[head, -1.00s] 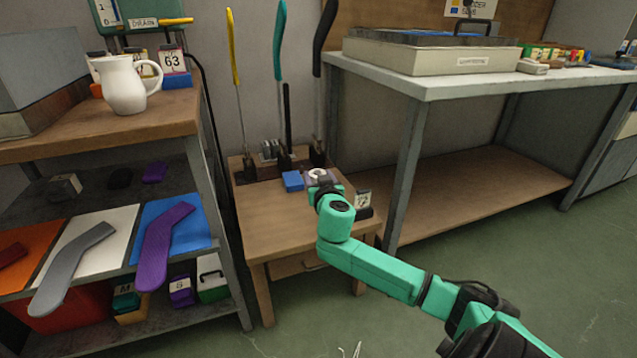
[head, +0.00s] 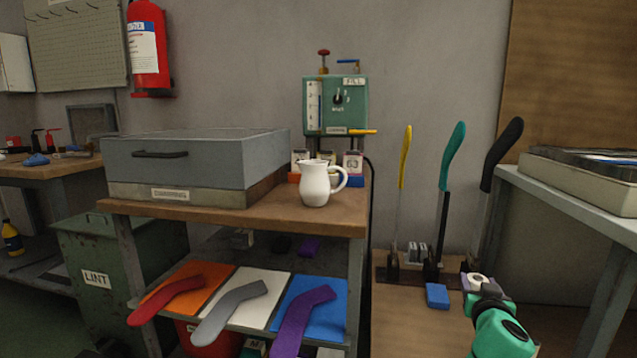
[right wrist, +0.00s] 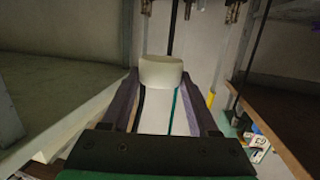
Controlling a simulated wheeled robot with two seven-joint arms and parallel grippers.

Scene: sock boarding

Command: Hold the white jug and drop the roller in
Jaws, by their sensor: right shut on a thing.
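The white jug (head: 316,184) stands upright on the wooden top of the shelf unit, its handle to the right. My right gripper (head: 482,284) is at the lower right, over the small wooden table. It is shut on a pale, round-ended thing that looks like the roller (head: 478,279). In the right wrist view the roller (right wrist: 162,72) sits between the two fingers of the gripper (right wrist: 165,95). The jug is well to the left of this gripper, apart from it. My left gripper is not in view.
A grey lidded box (head: 195,165) stands left of the jug. A green fill unit (head: 336,105) and number cards (head: 353,165) are behind it. Socks (head: 230,310) lie on mats below.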

